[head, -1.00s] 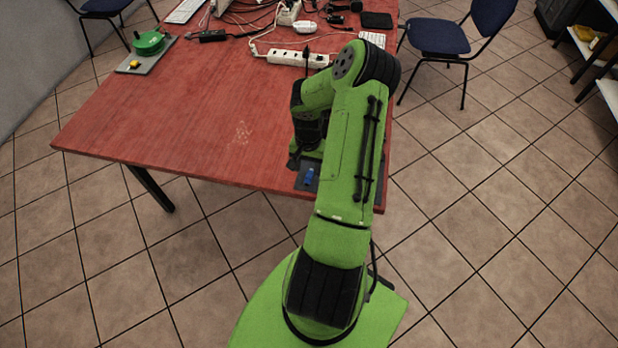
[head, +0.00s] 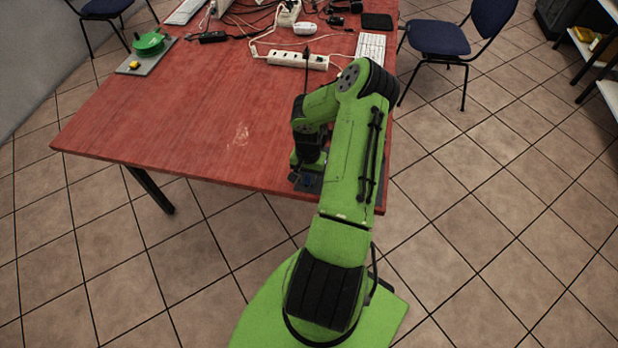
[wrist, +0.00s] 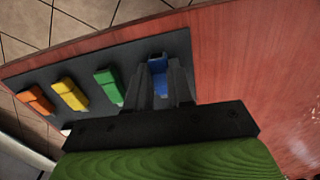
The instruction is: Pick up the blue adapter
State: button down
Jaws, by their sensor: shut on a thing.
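The blue adapter (wrist: 158,66) is in the wrist view, at the right end of a dark grey tray (wrist: 130,56). My gripper (wrist: 160,80) is right at it, with a dark finger on each side, shut on the adapter. The fingers hide part of the adapter. Its underside is hidden, so I cannot tell whether it touches the tray. In the head view my gripper is low over the near right corner of the red table, mostly behind my arm.
Green (wrist: 109,85), yellow (wrist: 71,94) and orange (wrist: 36,101) adapters lie in a row on the tray. A white power strip (head: 298,60), cables and a keyboard (head: 371,46) lie at the table's back. A green reel (head: 149,43) is at the far left. The table's middle is clear.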

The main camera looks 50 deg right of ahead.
aim_at(308, 179)
notch_tip(308, 179, up, 10)
jog(key=p, duration=0.1)
